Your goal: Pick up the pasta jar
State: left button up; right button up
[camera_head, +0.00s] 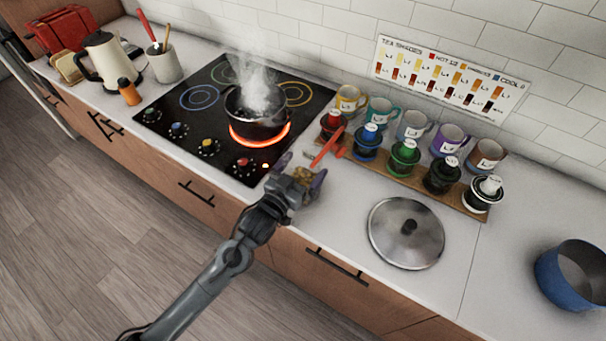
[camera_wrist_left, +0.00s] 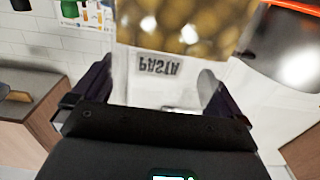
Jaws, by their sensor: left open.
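The pasta jar (camera_wrist_left: 165,65) is clear, with yellowish pasta inside and the word PASTA showing upside down in the left wrist view. In the head view only a small yellowish part of the jar (camera_head: 301,174) shows; my gripper hides the rest. My left gripper (camera_head: 303,169) is open at the counter's front edge, right of the stove. Its two dark fingers stand on either side of the jar in the left wrist view (camera_wrist_left: 160,88). I cannot tell whether they touch it. My right gripper is not in view.
A steaming pot (camera_head: 258,112) sits on a glowing burner of the black stove (camera_head: 195,98). A red-orange utensil (camera_head: 327,147) lies just beyond my gripper. A metal lid (camera_head: 405,233) and blue pot (camera_head: 570,277) are to the right.

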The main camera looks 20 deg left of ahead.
pick_arm(q)
jog(key=c, duration=1.2)
jog(key=shift+r, duration=0.1)
jog(key=shift+c, duration=0.3)
jog(key=shift+r, duration=0.1)
